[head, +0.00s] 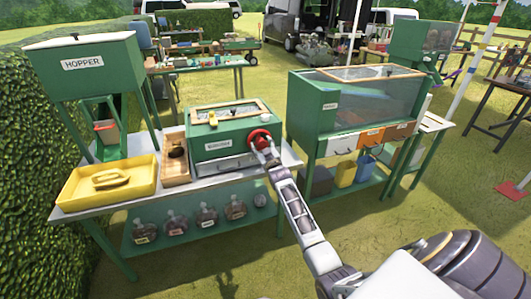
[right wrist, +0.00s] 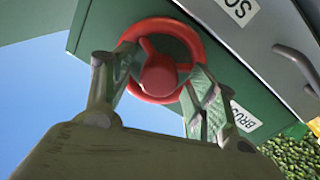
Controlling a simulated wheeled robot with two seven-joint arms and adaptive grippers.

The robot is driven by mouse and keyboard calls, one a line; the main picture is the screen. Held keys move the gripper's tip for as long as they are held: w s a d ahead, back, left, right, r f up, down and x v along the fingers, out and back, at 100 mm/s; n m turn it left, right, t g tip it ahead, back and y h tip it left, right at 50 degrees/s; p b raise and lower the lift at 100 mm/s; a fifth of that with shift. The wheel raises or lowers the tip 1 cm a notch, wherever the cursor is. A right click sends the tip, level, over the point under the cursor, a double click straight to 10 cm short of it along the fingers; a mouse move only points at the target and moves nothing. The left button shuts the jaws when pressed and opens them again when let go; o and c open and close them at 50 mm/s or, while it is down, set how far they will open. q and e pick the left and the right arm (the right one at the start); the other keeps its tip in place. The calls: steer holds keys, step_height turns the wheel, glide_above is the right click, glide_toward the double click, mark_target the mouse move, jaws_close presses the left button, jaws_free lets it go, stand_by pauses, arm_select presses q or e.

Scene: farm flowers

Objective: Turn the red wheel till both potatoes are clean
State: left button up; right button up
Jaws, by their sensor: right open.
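The red wheel (head: 260,138) is on the right part of the front of a green box labelled as a scrubber (head: 219,146). The wheel also shows in the right wrist view (right wrist: 160,32), with a red hub in its middle. My right gripper (head: 266,150) is at the wheel. In the right wrist view its two fingers (right wrist: 158,85) are apart, one on each side of the hub and overlapping the rim. I cannot tell whether they touch it. The potatoes cannot be made out. My left gripper is not in view.
The green hopper (head: 85,65) rises at the left. A larger green machine (head: 352,105) stands to the right. Several jars sit on the lower shelf.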

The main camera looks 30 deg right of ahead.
steer(key=shift+s, duration=0.1)
steer(key=v, duration=1.1)
steer(key=shift+s, duration=0.4)
steer(key=shift+a+f, duration=0.1)
stand_by(1.2)
